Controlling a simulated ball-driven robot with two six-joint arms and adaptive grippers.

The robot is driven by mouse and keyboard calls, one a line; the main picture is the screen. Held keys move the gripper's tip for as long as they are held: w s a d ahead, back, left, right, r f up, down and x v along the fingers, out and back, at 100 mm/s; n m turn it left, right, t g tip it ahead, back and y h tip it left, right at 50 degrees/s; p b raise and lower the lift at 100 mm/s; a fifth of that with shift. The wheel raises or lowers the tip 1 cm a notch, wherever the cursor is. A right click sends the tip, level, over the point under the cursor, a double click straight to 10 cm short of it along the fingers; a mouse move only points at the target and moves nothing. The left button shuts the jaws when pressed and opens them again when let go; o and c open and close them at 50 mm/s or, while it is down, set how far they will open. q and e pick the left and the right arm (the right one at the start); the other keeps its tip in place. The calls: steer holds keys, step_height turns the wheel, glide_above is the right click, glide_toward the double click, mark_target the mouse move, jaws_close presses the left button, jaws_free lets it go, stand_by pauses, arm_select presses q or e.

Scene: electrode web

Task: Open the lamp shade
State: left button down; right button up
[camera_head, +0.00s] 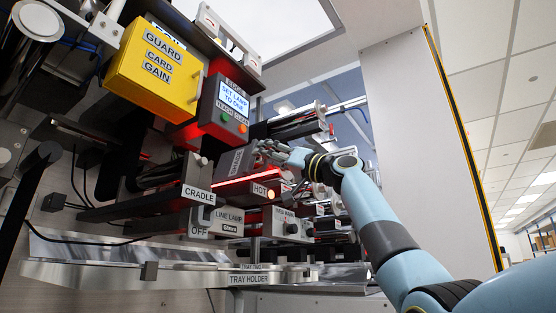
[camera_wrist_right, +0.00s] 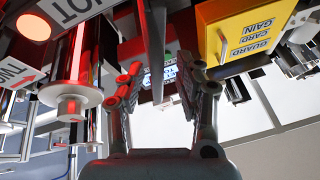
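The lamp shade is a grey housing (camera_head: 237,160) with a sideways label, in the middle of the head view. A glowing red strip runs along its lower edge, above the "HOT" label (camera_head: 260,189). My right gripper (camera_head: 268,150) is at the shade's right end, and its fingers hide part of it. In the right wrist view my right gripper (camera_wrist_right: 157,85) has its two fingers spread apart. A thin dark grey plate (camera_wrist_right: 156,45) stands between them, with visible gaps on both sides. I cannot tell for sure whether this plate belongs to the shade. My left gripper is not in view.
A yellow guard box (camera_head: 155,70) and a red-lit lamp control box (camera_head: 226,105) sit above. The cradle (camera_head: 198,195), line lamp box (camera_head: 215,222) and tray holder (camera_head: 150,276) lie below. In the wrist view a roller (camera_wrist_right: 78,98) is left of the fingers.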

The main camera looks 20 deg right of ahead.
steer(key=v, duration=1.1)
steer(key=shift+s+d+f, duration=0.15)
steer(key=shift+d+f, duration=0.05)
steer(key=shift+f, duration=0.05)
